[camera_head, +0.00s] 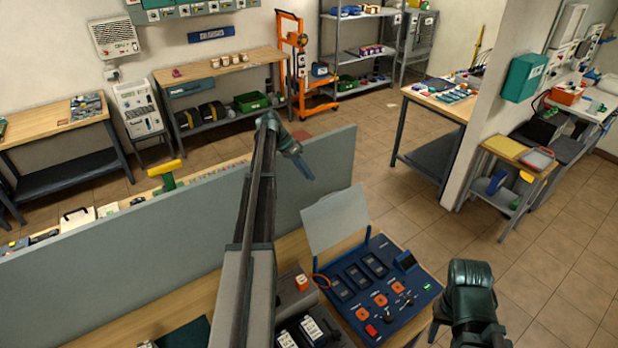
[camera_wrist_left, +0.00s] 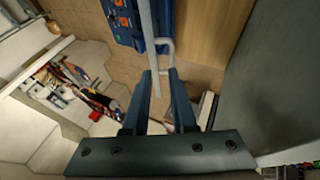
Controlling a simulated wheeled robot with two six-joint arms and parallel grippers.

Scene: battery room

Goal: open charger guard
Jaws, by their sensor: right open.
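The blue charger (camera_head: 345,292) lies on the bench with dark slots, orange knobs and a red switch. Its pale guard panel (camera_head: 336,218) stands raised and tilted back at the charger's rear edge. In the left wrist view the guard (camera_wrist_left: 149,30) shows nearly edge-on, with a pale handle loop (camera_wrist_left: 172,48) by the fingertips. My left gripper (camera_head: 309,174) is above and behind the guard's upper left corner. Its fingers (camera_wrist_left: 160,75) are apart, with the handle loop's end between or just beyond them; contact is unclear. My right gripper (camera_head: 466,330) is low, right of the charger.
A grey partition (camera_head: 120,245) runs behind the bench (camera_head: 200,298). Battery packs (camera_head: 310,330) and an orange-topped item (camera_head: 302,282) sit left of the charger. My left arm crosses above them. A wall and side tables are at right; the tiled floor between is open.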

